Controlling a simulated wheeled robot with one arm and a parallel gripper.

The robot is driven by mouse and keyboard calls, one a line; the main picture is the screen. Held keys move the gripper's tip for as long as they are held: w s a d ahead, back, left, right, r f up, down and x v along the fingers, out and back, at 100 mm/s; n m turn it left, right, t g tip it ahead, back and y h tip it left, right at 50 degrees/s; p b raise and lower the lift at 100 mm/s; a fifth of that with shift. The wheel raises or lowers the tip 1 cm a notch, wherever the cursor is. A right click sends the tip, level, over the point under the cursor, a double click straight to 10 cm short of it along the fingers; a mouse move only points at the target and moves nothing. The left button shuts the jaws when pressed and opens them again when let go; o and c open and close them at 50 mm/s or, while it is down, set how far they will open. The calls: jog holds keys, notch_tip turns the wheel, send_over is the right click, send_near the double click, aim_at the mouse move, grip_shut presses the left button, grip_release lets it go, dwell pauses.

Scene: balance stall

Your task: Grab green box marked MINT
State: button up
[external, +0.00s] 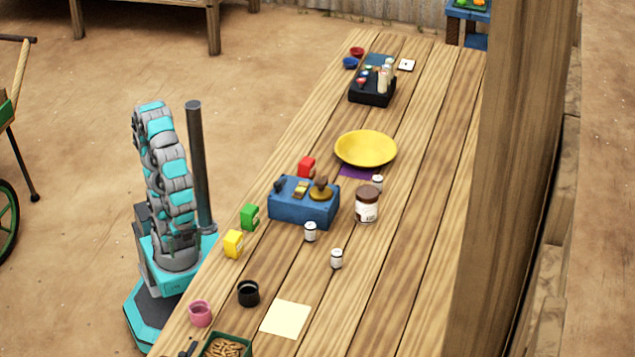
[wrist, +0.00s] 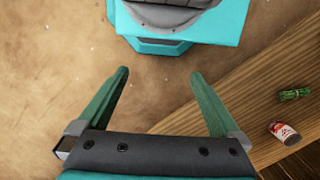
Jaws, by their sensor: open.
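The green box (external: 250,216) stands on the wooden table near its left edge, between a yellow box (external: 233,243) and the blue block (external: 304,209). Its lettering is too small to read in the external view. I do not see it in the wrist view. My gripper (wrist: 158,84) is open and empty in the wrist view, over the bare ground between my base and the table edge. In the external view my arm is folded upright left of the table, apart from the green box, and its fingers cannot be made out.
A red box (external: 306,166) stands behind the blue block. A brown jar (external: 367,204), white canisters and a yellow bowl (external: 366,149) are farther right. Pink (external: 200,313) and black (external: 248,293) cups stand nearer. The wrist view shows a green bundle (wrist: 294,94) and a red-and-white can (wrist: 284,131).

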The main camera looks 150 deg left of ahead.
dwell(0.5)
jog(key=c, duration=0.4)
jog(key=shift+o, duration=0.2)
